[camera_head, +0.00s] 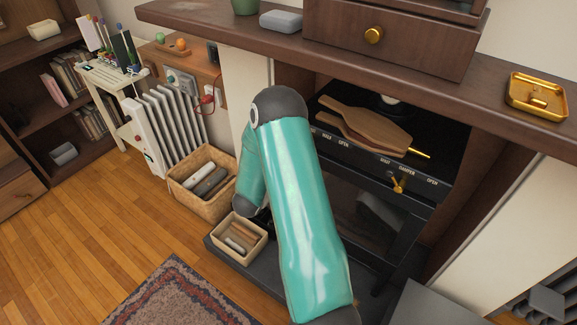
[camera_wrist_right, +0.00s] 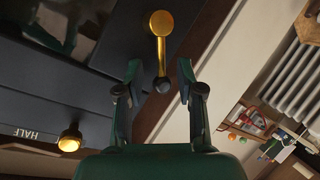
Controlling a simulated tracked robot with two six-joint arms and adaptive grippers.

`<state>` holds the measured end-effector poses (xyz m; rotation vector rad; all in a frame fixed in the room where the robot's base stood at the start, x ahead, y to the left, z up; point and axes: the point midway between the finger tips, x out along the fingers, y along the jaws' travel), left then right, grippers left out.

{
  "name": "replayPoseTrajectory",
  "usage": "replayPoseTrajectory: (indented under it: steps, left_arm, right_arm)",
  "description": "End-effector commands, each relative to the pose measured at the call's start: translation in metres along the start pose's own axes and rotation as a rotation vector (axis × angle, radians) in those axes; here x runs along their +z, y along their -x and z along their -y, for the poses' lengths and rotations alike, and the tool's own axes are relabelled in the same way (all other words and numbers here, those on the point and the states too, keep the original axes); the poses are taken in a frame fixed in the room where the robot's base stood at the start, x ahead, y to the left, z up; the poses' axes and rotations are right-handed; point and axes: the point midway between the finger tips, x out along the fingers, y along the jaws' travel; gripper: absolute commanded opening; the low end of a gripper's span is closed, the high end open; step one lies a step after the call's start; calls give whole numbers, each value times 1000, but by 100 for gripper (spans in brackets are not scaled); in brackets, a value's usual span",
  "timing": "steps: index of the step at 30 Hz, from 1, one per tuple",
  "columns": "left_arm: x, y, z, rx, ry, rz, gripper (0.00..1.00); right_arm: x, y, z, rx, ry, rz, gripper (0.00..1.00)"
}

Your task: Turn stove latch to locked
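The stove latch (camera_wrist_right: 161,45) shows in the right wrist view as a brass lever with a round brass hub and a dark tip, on the dark stove front. My right gripper (camera_wrist_right: 159,72) is open, with one finger on each side of the lever's dark tip. Gaps show between the tip and both fingers. In the head view my teal right arm covers the left part of the stove (camera_head: 370,215), hiding the latch and most of my right gripper. No latch marking is readable. My left gripper is not in view.
A brass damper lever (camera_head: 398,184) sits on the stove front, and a brass knob (camera_wrist_right: 70,140) shows near the word HALF. Wooden paddles (camera_head: 365,128) lie on the stove. A small box (camera_head: 240,238) and a basket (camera_head: 203,183) stand left of my arm.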

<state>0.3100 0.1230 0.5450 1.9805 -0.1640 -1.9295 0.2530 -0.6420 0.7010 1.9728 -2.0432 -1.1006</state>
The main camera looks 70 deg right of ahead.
Motion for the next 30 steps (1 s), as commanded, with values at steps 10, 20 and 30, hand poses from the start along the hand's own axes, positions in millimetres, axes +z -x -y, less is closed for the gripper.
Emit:
replayPoseTrajectory:
  steps: [10,20,30]
  left_arm:
    - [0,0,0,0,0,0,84]
    - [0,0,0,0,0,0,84]
    - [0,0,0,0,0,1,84]
  right_arm:
    - [0,53,0,-6,2,-3,37]
    - [1,107,-2,-2,-1,-4,37]
    - [2,116,-3,1,-1,-3,37]
